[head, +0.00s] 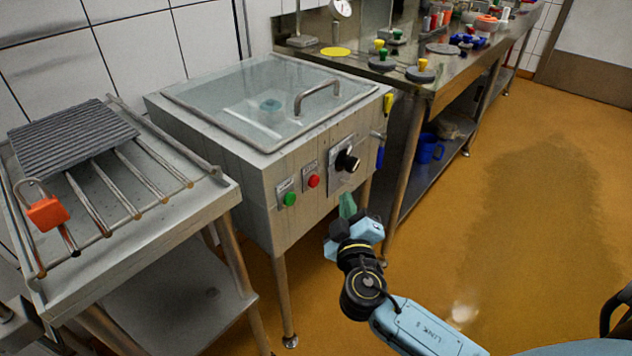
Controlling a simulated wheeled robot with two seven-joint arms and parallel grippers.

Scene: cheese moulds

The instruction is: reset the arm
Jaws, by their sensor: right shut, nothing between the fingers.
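My right gripper (348,207) is in front of the steel vat (225,140), below its black knob, with its arm coming in from the lower right. Its fingertips look greenish and closed together, with nothing between them. The gripper appears apart from the vat front, though the exact gap is hard to judge. My left gripper is not in view.
The vat has a clear lid with a handle (315,88), a green button (290,199), a red button (313,181) and a black knob (347,162). A rail stand with an orange padlock (46,212) is left. A steel bench (455,68) stands behind right. Open floor (530,200) lies right.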

